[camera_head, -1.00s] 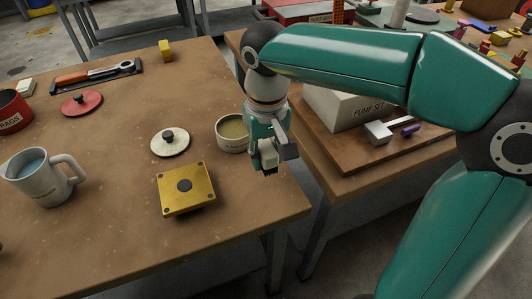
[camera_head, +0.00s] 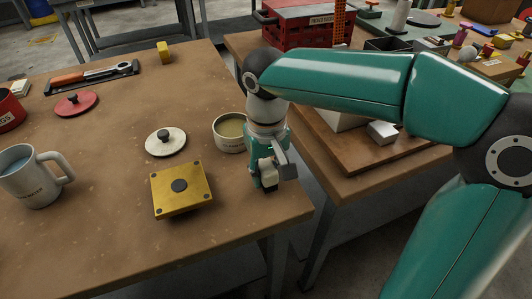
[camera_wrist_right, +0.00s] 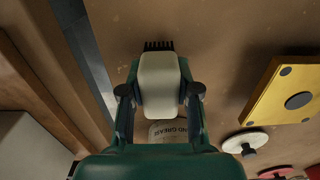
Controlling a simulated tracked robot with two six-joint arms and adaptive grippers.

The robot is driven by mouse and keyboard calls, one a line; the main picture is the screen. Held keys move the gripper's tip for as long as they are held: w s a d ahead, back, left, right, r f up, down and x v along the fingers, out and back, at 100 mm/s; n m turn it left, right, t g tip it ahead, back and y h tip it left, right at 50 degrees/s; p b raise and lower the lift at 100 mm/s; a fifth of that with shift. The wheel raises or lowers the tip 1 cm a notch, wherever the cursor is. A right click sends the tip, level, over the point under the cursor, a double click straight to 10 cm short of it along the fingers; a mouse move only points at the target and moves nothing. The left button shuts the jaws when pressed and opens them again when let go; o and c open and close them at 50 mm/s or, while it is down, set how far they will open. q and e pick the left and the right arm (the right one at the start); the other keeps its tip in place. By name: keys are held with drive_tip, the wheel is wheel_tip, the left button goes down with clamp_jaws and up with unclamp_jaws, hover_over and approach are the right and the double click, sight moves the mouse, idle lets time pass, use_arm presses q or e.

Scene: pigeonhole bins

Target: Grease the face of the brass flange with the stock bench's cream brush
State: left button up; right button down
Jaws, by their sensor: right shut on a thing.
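The brass flange (camera_head: 196,186) is a square yellow plate with a dark centre spot, lying near the table's front right. It also shows at the right of the right wrist view (camera_wrist_right: 276,103). My right gripper (camera_head: 268,172) is shut on the cream brush (camera_wrist_right: 160,80), whose dark bristles point away from the gripper. The brush is right of the flange, apart from it, near the table's right edge. The cream grease pot (camera_head: 229,144) stands open behind the gripper, partly hidden by it; its lettered side shows in the right wrist view (camera_wrist_right: 168,131). My left gripper is not in view.
A white lid (camera_head: 165,147) with a dark knob lies behind the flange. A grey mug (camera_head: 36,180), a red lid (camera_head: 70,104) and a tool tray (camera_head: 110,77) lie to the left. A second bench with a wooden board (camera_head: 365,160) stands right, across a gap.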

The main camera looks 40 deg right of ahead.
drive_tip(key=shift+f, duration=0.45)
drive_tip(key=c, duration=0.7)
unclamp_jaws()
drive_tip(key=shift+c, duration=0.2)
drive_tip(key=shift+r, duration=0.25)
drive_tip(key=shift+r+p, duration=0.25)
drive_tip(key=shift+p, duration=0.15)
clamp_jaws()
